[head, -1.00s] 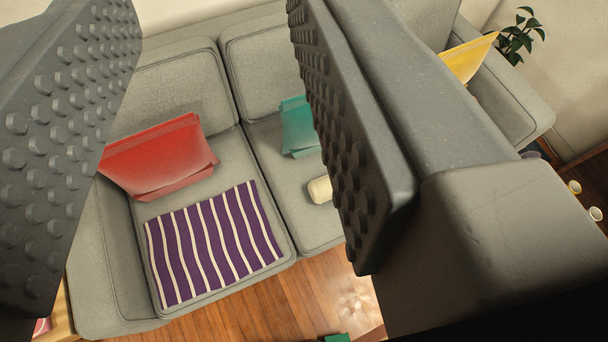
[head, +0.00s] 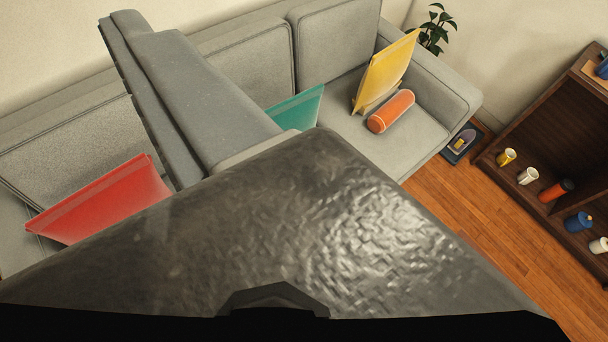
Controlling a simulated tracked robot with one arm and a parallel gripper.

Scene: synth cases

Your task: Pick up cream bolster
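The cream bolster does not show now; one second ago it lay on the sofa seat in front of the teal cushion, beside a finger. My gripper (head: 190,95) fills the left and lower middle of the head view. One long grey finger points up and left across the sofa, hiding part of its back and seat. The other finger cannot be made out, so I cannot tell how far apart they are or whether anything is held.
The grey sofa (head: 345,125) carries a red cushion (head: 105,200), a teal cushion (head: 297,108), a yellow cushion (head: 385,70) and an orange bolster (head: 391,111). A dark shelf (head: 530,110) with several cups stands right.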

